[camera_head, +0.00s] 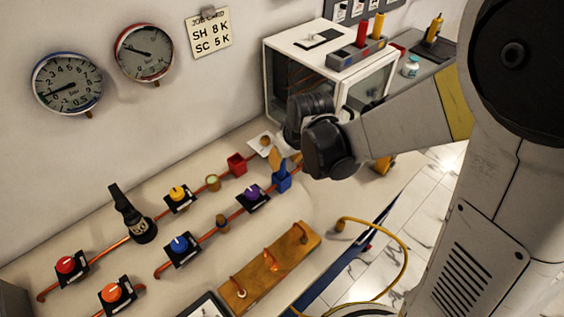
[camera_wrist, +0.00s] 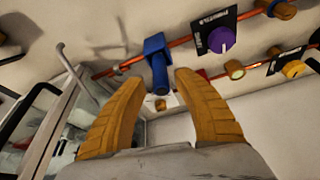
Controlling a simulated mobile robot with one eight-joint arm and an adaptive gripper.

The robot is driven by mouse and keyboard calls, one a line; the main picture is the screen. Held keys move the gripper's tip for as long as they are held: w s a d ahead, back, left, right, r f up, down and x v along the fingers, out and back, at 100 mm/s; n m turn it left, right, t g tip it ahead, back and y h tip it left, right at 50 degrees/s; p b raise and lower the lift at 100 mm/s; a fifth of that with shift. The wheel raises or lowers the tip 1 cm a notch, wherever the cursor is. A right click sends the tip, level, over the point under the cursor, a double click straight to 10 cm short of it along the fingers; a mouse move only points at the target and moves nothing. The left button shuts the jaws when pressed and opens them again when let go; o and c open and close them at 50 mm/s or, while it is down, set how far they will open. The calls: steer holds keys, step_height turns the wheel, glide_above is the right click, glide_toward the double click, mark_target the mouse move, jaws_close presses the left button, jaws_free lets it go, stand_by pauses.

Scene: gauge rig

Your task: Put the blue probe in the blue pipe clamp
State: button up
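The blue pipe clamp (camera_head: 282,183) sits on the copper pipe along the bench, just below my gripper (camera_head: 279,160). In the wrist view the clamp (camera_wrist: 155,44) is a blue block on the pipe. A blue cylinder, apparently the blue probe (camera_wrist: 159,76), extends from the clamp toward my gripper and looks seated in it. My gripper (camera_wrist: 158,78) is open, its two orange fingers on either side of the cylinder with a visible gap on each side. How deep the cylinder sits in the clamp is hidden.
A red clamp (camera_head: 237,163) and a purple-knobbed valve (camera_head: 252,195) stand nearby on the pipes. A white cabinet (camera_head: 290,85) stands behind my wrist, with a rack (camera_head: 345,59) holding red and yellow cylinders on top. A wooden board (camera_head: 255,283) lies in front.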

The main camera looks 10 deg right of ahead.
steer(key=s+d+r+m+t+p, duration=0.1)
steer(key=s+d+r+m, duration=0.1)
steer(key=s+d+r, duration=0.3)
steer(key=s+d+r+m+t+h, duration=0.1)
steer(key=s+d+r, duration=0.4)
steer(key=s+r, duration=0.6)
steer(key=shift+m+t+h+p, duration=0.3)
steer(key=shift+m+t+p, duration=0.1)
steer(key=shift+m+t, duration=0.2)
steer(key=shift+r, duration=0.1)
